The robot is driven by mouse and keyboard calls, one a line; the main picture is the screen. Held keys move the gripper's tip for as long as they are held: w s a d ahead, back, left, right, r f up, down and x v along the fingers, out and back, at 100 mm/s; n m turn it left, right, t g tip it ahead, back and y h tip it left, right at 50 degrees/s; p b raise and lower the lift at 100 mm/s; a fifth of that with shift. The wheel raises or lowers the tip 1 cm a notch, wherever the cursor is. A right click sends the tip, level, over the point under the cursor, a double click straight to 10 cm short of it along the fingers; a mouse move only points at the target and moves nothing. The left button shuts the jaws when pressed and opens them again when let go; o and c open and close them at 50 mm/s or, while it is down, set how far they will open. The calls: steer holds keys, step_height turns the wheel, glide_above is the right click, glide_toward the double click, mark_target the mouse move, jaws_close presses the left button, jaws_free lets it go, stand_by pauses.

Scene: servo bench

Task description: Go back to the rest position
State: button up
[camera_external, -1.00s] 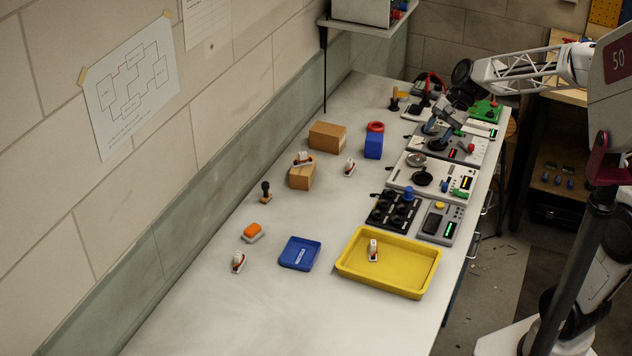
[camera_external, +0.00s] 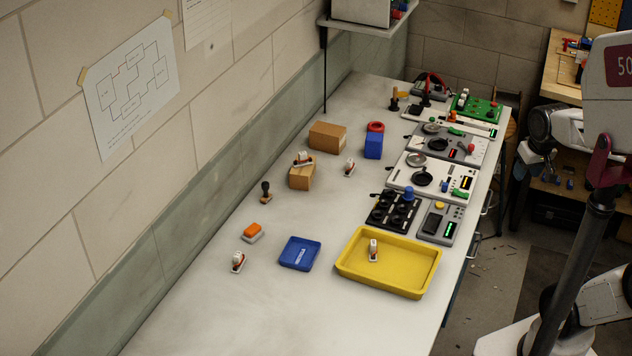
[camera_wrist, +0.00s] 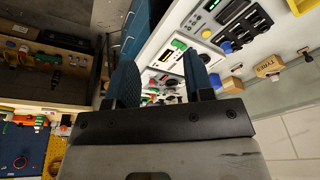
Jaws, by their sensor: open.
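In the wrist view my gripper (camera_wrist: 162,78) is open and empty, its two dark fingers apart with nothing between them. Beyond the fingers that view shows the bench with its devices, tilted. In the external view part of my arm (camera_external: 556,128) is at the right, off the bench's right edge and clear of everything on the bench.
The bench (camera_external: 200,318) carries a yellow tray (camera_external: 408,290), a blue tray (camera_external: 300,268), cardboard boxes (camera_external: 327,137) and a blue block (camera_external: 373,146). Several device panels line its right side, including a green board (camera_external: 482,110). A shelf (camera_external: 372,26) hangs above the back.

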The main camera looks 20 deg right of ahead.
steer(key=shift+s+d+f+n+h, duration=0.15)
steer(key=shift+s+d, duration=0.1)
steer(key=shift+s, duration=0.2)
steer(key=shift+s+d+f+n+h, duration=0.15)
steer(key=shift+s+d, duration=0.1)
steer(key=shift+s, duration=0.15)
